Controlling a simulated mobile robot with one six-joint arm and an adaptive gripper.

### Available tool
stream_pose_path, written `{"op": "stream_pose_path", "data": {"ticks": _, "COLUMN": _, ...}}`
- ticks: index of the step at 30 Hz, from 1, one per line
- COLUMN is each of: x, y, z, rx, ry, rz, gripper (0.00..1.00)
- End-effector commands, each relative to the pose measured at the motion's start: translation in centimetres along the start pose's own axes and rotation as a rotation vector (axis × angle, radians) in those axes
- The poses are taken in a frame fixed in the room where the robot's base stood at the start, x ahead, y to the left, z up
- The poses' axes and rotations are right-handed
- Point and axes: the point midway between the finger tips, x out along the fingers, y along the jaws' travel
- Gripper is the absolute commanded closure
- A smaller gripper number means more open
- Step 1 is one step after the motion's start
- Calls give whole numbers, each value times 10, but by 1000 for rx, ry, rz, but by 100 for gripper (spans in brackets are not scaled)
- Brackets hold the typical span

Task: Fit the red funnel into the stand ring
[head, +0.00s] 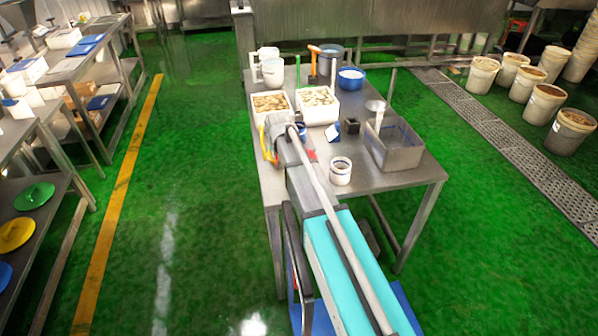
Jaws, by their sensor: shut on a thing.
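My arm reaches over the near left part of the steel table (405,178). My gripper (300,138) is at its far end, low over the table, and mostly hidden by my own wrist. A small red part, which I take for the red funnel (311,154), shows at the right side of the wrist. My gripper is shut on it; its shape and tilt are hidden. I cannot make out the stand ring clearly. A pale funnel-shaped piece (375,106) stands upright behind the steel bin, apart from my gripper.
A blue-rimmed tub (351,79) is farther back. The table's front right corner is bare.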

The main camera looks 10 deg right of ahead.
Motion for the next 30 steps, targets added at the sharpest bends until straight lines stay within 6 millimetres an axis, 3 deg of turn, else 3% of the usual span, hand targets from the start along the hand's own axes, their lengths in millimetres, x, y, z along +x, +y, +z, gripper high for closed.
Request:
{"op": "stream_pose_path", "data": {"ticks": 17, "x": -3, "y": 0, "z": -1, "rx": 0, "ry": 0, "rz": 0, "gripper": 100}}
{"op": "stream_pose_path", "data": {"ticks": 30, "x": -31, "y": 0, "z": -13, "rx": 0, "ry": 0, "rz": 0, "gripper": 100}}
